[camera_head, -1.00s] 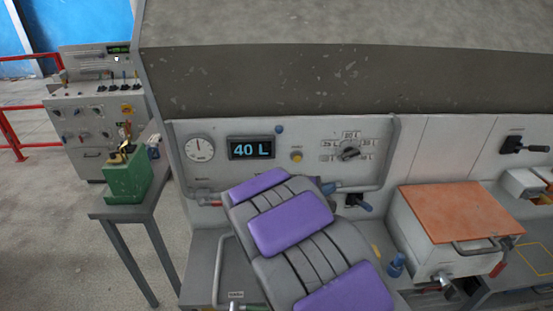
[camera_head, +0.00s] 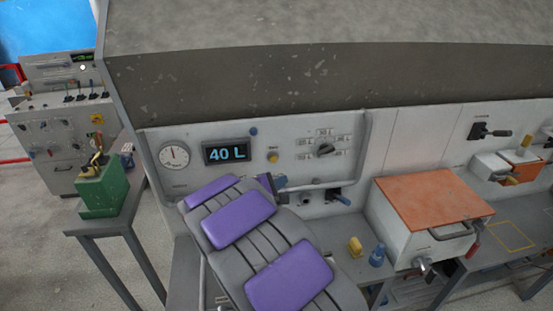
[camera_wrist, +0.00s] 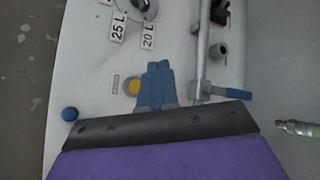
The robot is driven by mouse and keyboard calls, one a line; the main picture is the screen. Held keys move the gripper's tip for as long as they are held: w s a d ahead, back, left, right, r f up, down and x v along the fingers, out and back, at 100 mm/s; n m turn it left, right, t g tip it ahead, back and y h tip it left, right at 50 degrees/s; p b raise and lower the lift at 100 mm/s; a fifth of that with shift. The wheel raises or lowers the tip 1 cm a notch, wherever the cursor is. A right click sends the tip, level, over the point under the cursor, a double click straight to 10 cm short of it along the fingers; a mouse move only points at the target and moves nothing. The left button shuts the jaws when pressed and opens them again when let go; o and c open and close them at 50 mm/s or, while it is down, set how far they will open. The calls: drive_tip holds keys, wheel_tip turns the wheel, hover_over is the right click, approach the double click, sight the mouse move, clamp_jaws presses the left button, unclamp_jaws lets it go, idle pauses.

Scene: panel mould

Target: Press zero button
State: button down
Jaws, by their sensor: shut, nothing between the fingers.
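The yellow button (camera_head: 273,157) sits on the grey panel right of the display reading 40 L (camera_head: 226,152). A small label, too small to read, is above it. In the wrist view the yellow button (camera_wrist: 132,87) shows just left of my fingers, partly covered by them. My gripper (camera_head: 281,181) is shut and empty, below the button in the head view. Its blue-grey fingers (camera_wrist: 158,66) point toward the panel in the wrist view. Whether they touch anything cannot be told.
A blue button (camera_head: 253,131) sits above left of the yellow one. A selector knob (camera_head: 325,150) with litre labels is to the right. A round gauge (camera_head: 174,156) is left.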

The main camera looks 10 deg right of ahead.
sight(273, 158)
drive_tip(key=w+p, duration=0.4)
drive_tip(key=w, duration=0.3)
drive_tip(key=shift+w+a, duration=0.15)
drive_tip(key=shift+w, duration=0.2)
idle(0.5)
drive_tip(key=shift+f, duration=0.1)
drive_tip(key=shift+a, duration=0.1)
idle(0.7)
drive_tip(key=shift+a, duration=0.35)
drive_tip(key=shift+w, duration=0.15)
